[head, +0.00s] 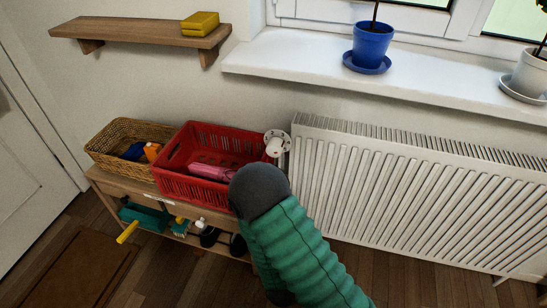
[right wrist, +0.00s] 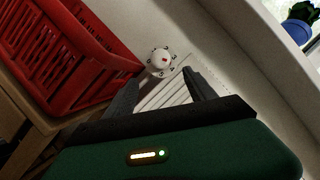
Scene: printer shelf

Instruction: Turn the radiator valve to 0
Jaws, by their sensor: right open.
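The white radiator valve (head: 276,146) sits at the upper left end of the white radiator (head: 400,190), just right of the red crate. It also shows in the right wrist view (right wrist: 161,60) as a round white knob with dark marks around it and a small red mark; I cannot read the marks. My right gripper (right wrist: 158,85) is open, its two dark fingers pointing toward the valve, with nothing between them. The valve appears beyond the fingertips, apart from them. In the head view my green right arm hides the gripper. My left gripper is not in view.
The red crate (head: 224,133) stands close left of the valve on a wooden bench, beside a wicker basket (head: 106,139). The white windowsill (head: 300,62) juts out above the radiator and holds a blue pot (head: 371,42). A wooden shelf (head: 135,31) is upper left.

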